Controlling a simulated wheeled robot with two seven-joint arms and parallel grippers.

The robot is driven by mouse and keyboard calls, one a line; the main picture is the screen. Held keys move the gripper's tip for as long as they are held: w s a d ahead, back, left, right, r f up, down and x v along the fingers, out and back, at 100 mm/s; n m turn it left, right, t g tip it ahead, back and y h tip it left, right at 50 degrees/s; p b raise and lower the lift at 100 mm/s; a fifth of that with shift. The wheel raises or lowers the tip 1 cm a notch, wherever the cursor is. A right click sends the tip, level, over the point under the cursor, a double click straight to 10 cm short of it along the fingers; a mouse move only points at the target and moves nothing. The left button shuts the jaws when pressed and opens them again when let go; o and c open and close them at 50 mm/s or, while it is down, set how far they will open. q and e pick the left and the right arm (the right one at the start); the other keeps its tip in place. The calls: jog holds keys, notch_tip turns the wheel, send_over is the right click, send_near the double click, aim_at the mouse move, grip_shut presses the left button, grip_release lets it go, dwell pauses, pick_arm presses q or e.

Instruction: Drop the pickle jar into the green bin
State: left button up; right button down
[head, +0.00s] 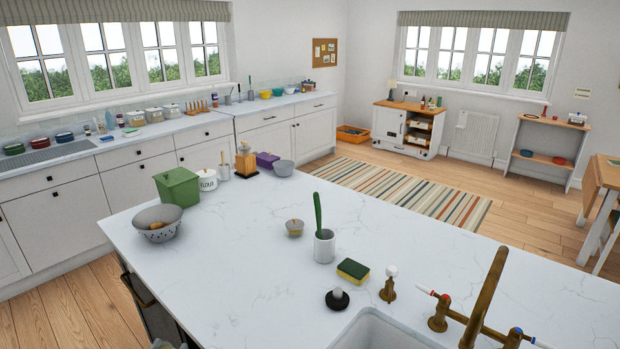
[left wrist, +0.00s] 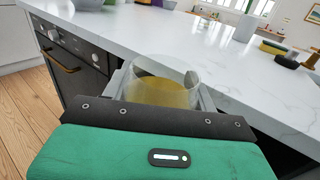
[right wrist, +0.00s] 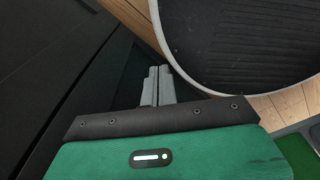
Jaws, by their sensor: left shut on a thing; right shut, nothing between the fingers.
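A clear glass jar with yellowish contents (left wrist: 160,92), which looks like the pickle jar, sits between the fingers of my left gripper (left wrist: 162,85). My left gripper is shut on it beside the counter edge. In the head view only a bit of my left gripper (head: 165,344) shows at the bottom edge. A green box with a lid (head: 177,188) stands at the counter's far left corner; I cannot tell if it is the green bin. My right gripper (right wrist: 157,86) is shut and empty, low down above the wooden floor.
On the white counter (head: 230,255) stand a grey colander (head: 157,222), a flour canister (head: 208,180), a small bowl (head: 295,228), a utensil cup (head: 324,246) and a sponge (head: 352,271). A flat green surface (right wrist: 299,153) shows at the right wrist view's lower right; I cannot tell what it is.

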pick_arm(q)
jog(key=shift+f, duration=0.75)
pick_arm(e)
jog(key=shift+s+a+f, duration=0.15)
jog(key=shift+a+f, duration=0.1)
jog(key=shift+f, duration=0.3)
jog(key=shift+d, duration=0.1)
pick_arm(q)
jog(key=o, duration=0.9)
jog(key=shift+o, duration=1.3)
pick_arm(e)
jog(key=shift+d, duration=0.3)
pick_arm(q)
jog(key=shift+s+b, duration=0.15)
jog(key=shift+b, duration=0.15)
pick_arm(e)
jog(key=shift+f, duration=0.1)
